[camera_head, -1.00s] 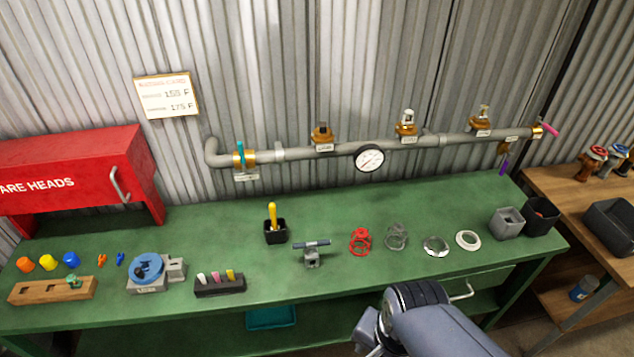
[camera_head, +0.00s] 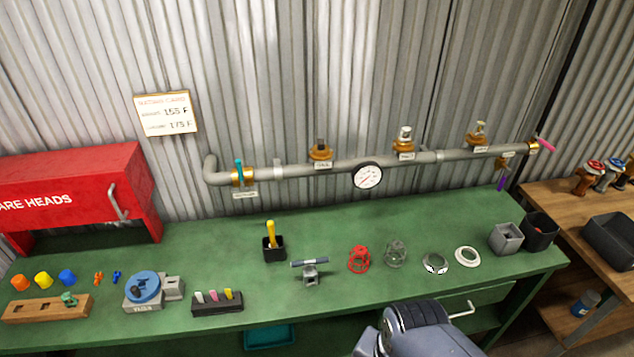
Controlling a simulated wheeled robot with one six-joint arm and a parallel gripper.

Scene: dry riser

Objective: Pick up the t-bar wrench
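The t-bar wrench (camera_head: 310,263) appears to be the tool with a dark bluish-grey horizontal crossbar. It sits upright in a small grey block holder (camera_head: 310,278) on the green bench, near the middle of the head view. The holder hides its lower end. Part of my arm shows at the bottom edge, right of the wrench and apart from it. My gripper's fingertips are not in view.
A pipe (camera_head: 300,166) runs along the wall behind.

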